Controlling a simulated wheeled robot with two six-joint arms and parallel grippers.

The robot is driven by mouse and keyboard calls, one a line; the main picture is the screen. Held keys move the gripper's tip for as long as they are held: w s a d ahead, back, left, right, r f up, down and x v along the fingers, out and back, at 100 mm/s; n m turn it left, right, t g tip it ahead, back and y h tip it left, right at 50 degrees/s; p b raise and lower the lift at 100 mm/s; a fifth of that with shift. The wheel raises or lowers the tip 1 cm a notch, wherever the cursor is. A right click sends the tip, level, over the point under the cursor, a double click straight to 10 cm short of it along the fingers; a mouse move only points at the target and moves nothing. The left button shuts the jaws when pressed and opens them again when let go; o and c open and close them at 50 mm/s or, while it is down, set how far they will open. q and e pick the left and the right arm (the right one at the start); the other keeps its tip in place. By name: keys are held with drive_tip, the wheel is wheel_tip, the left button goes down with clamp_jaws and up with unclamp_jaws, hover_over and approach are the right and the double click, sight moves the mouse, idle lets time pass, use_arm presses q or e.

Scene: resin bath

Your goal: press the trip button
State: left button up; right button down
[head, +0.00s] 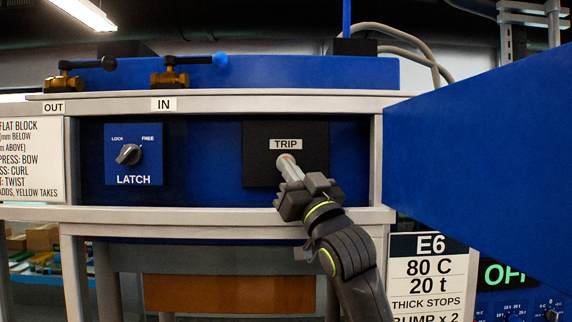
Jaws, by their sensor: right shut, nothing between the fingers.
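The black trip panel (260,170) with a white TRIP label (285,144) is set in the blue face of the machine, at the middle of the head view. My right gripper (287,162) reaches up from below, fingers closed together and empty. Its fingertips are in front of the panel just under the label. A small reddish spot (287,156) shows at the fingertips, probably part of the trip button; the rest is hidden behind the fingers. I cannot tell whether the fingertips touch it. My left gripper is not in view.
A latch knob (129,154) on a blue plate sits left of the trip panel. Pale frame rails (220,215) run below and above. A large blue panel (480,165) juts out at the right, above an E6 sign (430,245).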

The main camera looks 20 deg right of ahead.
drive_tip(key=shift+w+d+r, duration=0.1)
drive_tip(key=shift+w+d, duration=0.1)
drive_tip(key=shift+w, duration=0.2)
idle(0.8)
drive_tip(key=shift+s+a, duration=0.1)
idle(0.7)
drive_tip(key=shift+s+a+f, duration=0.1)
drive_tip(key=shift+s+f, duration=0.15)
drive_tip(key=shift+s, duration=0.25)
drive_tip(key=s, duration=0.2)
drive_tip(key=s+a, duration=0.1)
drive_tip(key=s, duration=0.1)
drive_tip(key=shift+s+a, duration=0.2)
drive_tip(key=shift+s, duration=0.15)
idle(0.7)
